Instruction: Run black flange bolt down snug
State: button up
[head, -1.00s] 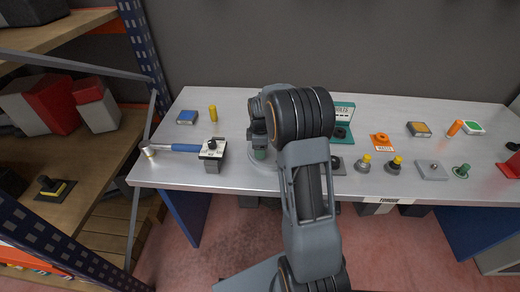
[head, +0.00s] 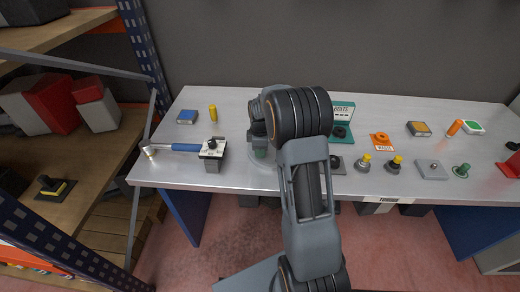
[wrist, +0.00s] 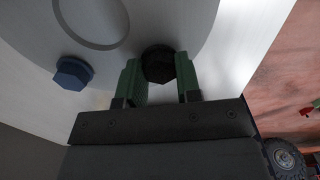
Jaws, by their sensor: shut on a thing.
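The black flange bolt (wrist: 158,63) has a hex head and shows in the wrist view between the two green fingers of my gripper (wrist: 160,78). The fingers are shut on its head. The bolt is at a pale round flange (wrist: 120,58); how far it is seated cannot be told. A blue hex bolt (wrist: 73,73) sits on the same pale surface to the left. In the head view, my gripper (head: 260,152) points down at the bench, and my arm hides the black bolt.
A shelf rack (head: 135,60) stands left.

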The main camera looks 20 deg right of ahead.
jog(key=m+b, duration=0.1)
jog(key=m, duration=0.8)
jog(key=m+b, duration=0.1)
jog(key=m, duration=0.4)
jog(key=shift+w+m, duration=0.1)
jog(key=shift+m, duration=0.3)
jog(key=shift+r+m, duration=0.15)
jog(key=shift+m, duration=1.65)
jog(key=o, duration=0.9)
